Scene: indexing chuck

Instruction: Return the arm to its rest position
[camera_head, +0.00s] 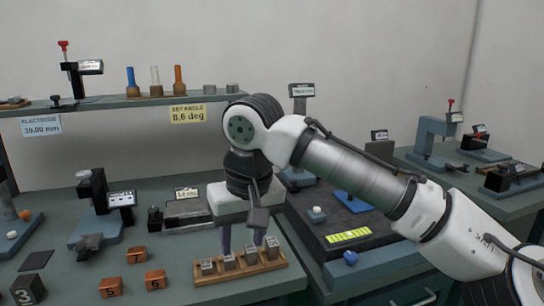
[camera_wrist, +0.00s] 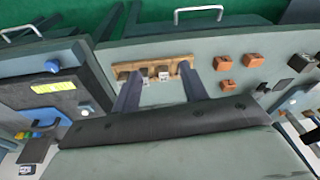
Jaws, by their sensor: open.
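My white arm (camera_head: 360,170) reaches in from the right in the head view, bent at its dark joint above the bench. My gripper (camera_head: 242,246) points down with its two dark fingers apart. In the head view it is above or just behind a wooden rack (camera_head: 240,272) holding several small metal blocks. In the wrist view the open fingers (camera_wrist: 162,72) show nothing between them but the rack (camera_wrist: 150,65) and its blocks beyond. Whether a finger touches the rack cannot be told.
Orange numbered blocks (camera_head: 155,279) lie left of the rack. A dark plate with a yellow-green level (camera_head: 348,237) and blue knob (camera_head: 350,258) is to the right. Fixtures (camera_head: 92,190) stand at left. A shelf (camera_head: 150,101) with coloured cylinders runs behind.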

